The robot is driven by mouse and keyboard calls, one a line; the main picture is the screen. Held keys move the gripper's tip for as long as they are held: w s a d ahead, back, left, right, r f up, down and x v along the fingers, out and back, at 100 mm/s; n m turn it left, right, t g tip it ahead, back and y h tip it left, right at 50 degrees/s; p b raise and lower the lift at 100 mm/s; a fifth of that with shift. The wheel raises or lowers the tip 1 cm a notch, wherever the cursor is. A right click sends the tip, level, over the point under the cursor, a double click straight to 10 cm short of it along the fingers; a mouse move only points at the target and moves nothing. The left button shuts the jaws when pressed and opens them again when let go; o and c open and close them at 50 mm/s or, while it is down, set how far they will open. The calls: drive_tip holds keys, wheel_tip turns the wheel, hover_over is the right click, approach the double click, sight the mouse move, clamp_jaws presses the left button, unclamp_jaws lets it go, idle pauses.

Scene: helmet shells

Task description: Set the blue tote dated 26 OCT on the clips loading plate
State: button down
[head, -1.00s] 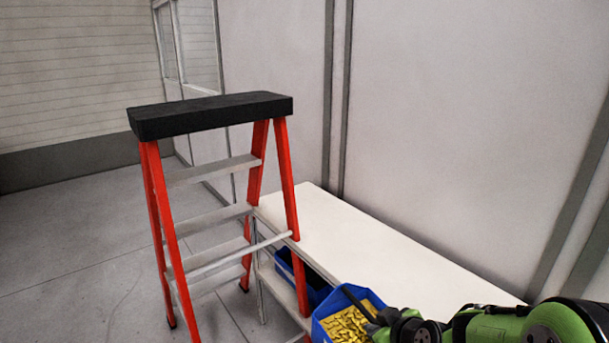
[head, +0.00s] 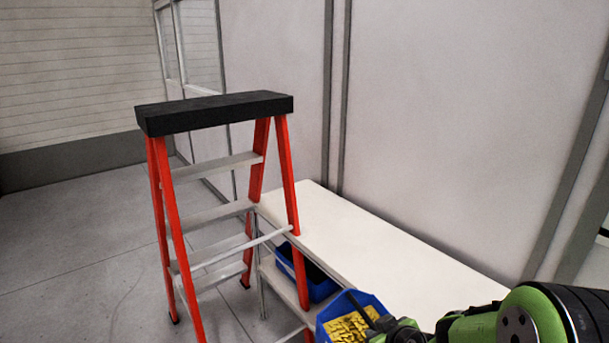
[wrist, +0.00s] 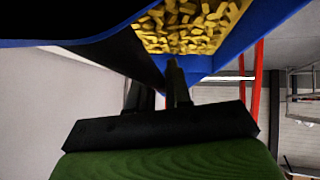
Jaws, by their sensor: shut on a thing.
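A blue tote (head: 347,318) filled with yellow pieces shows at the bottom of the head view, held at the end of my green arm. In the wrist view the tote (wrist: 225,58) fills the top, with its yellow contents showing. My gripper (wrist: 175,75) is shut on the tote's wall. No date label can be read on it. A second blue tote (head: 322,289), dark inside, sits on a lower shelf beneath the white table, behind the ladder's leg. I cannot make out the clips loading plate in either view.
A stepladder with a black top (head: 215,110) and red legs stands left of the held tote, close to it. A long white table (head: 350,245) runs along the grey wall, its visible top bare. Open floor (head: 60,260) lies left of the ladder.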

drive_tip(key=f, duration=0.4)
drive_tip(key=f+m+h, duration=0.1)
drive_tip(key=f, duration=0.3)
drive_tip(key=w+f+m+h, duration=0.1)
drive_tip(key=f, duration=0.3)
drive_tip(key=shift+a+f, duration=0.15)
drive_tip(key=shift+a, duration=0.05)
drive_tip(key=shift+f, duration=0.35)
drive_tip(key=s+f, duration=0.1)
drive_tip(key=f, duration=0.1)
drive_tip(key=s+f, duration=0.2)
drive_tip(key=shift+s+f, duration=0.1)
drive_tip(key=shift+s, duration=0.2)
